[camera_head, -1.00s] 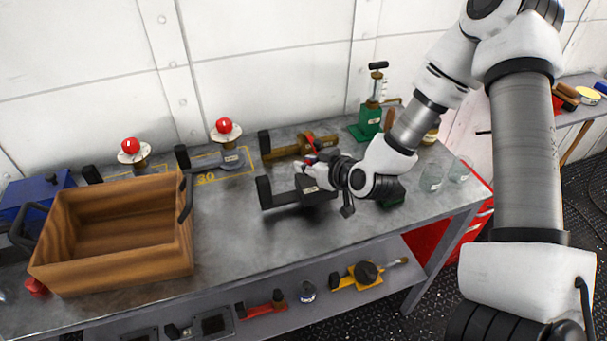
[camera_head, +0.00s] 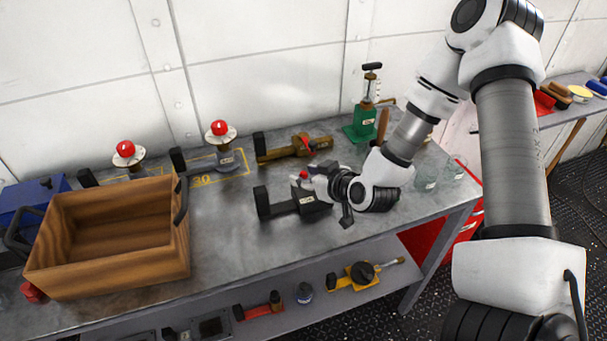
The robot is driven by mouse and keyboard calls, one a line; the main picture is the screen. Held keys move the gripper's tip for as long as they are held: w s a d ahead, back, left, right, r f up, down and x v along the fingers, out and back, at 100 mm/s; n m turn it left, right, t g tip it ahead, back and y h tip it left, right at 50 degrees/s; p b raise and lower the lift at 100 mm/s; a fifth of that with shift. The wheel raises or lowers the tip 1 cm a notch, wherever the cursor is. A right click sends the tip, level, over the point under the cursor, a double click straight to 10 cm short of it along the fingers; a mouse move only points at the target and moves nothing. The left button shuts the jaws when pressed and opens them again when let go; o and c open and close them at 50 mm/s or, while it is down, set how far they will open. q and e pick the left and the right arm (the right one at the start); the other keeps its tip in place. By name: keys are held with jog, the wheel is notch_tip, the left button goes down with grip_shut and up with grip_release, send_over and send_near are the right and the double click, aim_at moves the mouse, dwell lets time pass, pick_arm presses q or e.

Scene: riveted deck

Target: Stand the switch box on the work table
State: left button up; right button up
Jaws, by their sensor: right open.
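A dark, labelled device with a black block at its left end lies on the work table (camera_head: 230,255), near its middle; I take it to be the switch box (camera_head: 285,209). My right gripper (camera_head: 318,184) comes in from the right, just behind and above the device's right end. Its jaws are open, but the fingertips are small and partly hidden, so I cannot tell whether they touch it. The gripper and wrist cover part of the device's right end. My left gripper is not in view.
A wooden crate (camera_head: 128,262) stands at the left. Behind are red-topped posts (camera_head: 219,129), a brown tool (camera_head: 293,150) and a green pump (camera_head: 361,126). Glass jars (camera_head: 425,178) stand beyond my wrist. The table's front middle is clear. Several tools lie on the lower shelf.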

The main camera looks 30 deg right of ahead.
jog(key=v, duration=0.4)
jog(key=shift+r+p, duration=0.15)
jog(key=shift+p, duration=0.25)
jog(key=p+v, duration=0.7)
jog(key=p, duration=0.4)
jog(key=s+a+f+g, duration=0.4)
jog(key=s+f+g, duration=0.2)
jog(key=s+f, duration=0.2)
jog(key=s+a+f+m+g, duration=0.1)
jog(key=s+a+f+g, duration=0.4)
jog(key=s+f, duration=0.3)
jog(key=shift+s+f+g+h, duration=0.3)
jog(key=shift+s+f+g, duration=0.1)
jog(key=shift+s+g, duration=0.35)
jog(key=shift+a, duration=0.1)
